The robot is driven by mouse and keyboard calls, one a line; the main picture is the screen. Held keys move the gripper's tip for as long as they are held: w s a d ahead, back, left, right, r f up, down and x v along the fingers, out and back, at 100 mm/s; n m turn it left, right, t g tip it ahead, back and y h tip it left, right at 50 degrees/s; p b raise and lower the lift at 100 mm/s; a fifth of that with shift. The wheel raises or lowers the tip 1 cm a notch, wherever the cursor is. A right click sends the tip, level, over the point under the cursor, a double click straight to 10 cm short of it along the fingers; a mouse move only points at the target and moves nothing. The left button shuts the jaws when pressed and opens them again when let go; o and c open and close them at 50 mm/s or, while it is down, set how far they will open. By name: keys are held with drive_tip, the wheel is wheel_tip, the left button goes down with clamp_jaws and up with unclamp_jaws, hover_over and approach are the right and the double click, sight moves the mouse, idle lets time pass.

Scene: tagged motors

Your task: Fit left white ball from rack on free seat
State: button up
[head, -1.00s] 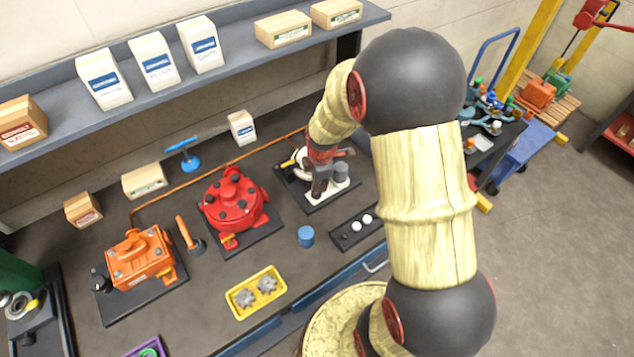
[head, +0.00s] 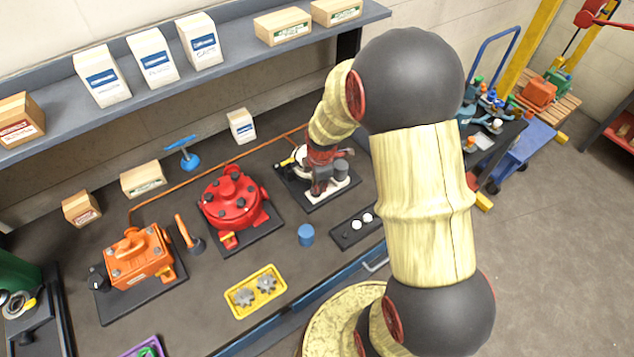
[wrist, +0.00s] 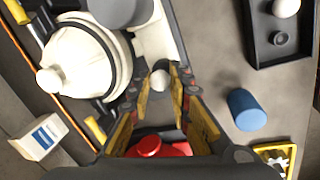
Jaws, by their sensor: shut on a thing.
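My gripper (wrist: 162,88) is shut on a white ball (wrist: 160,80), held between its fingertips in the wrist view. It is above or beside the white machine (wrist: 85,60), whose dome carries a white knob or ball (wrist: 48,80) at its left. In the head view my gripper (head: 320,172) covers much of that machine (head: 343,183), and the held ball cannot be made out. The dark rack (head: 346,238) holds two white balls (head: 357,224) (head: 367,217). In the wrist view the rack (wrist: 262,58) shows one ball (wrist: 286,8) and an empty holder (wrist: 278,38). I cannot make out the free seat.
A blue cylinder (head: 306,235) stands between the rack and the red motor (head: 233,200). A yellow tray (head: 235,309) with gears is near the front edge. An orange motor (head: 138,258) is at left. Boxes stand on the shelf (head: 225,60) above. Bare bench lies around the blue cylinder.

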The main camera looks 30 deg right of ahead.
drive_tip(key=o, duration=1)
drive_tip(key=shift+c, duration=0.2)
drive_tip(key=shift+r+p, duration=1.95)
drive_tip(key=shift+r, duration=1)
drive_tip(key=shift+r, duration=0.1)
drive_tip(key=shift+r, duration=0.3)
drive_tip(key=r, duration=0.3)
drive_tip(key=s+r, duration=0.1)
drive_tip(key=r, duration=0.3)
drive_tip(key=s+r, duration=0.1)
drive_tip(key=r, duration=0.3)
drive_tip(key=shift+s+a, duration=0.1)
drive_tip(key=shift+a, duration=0.25)
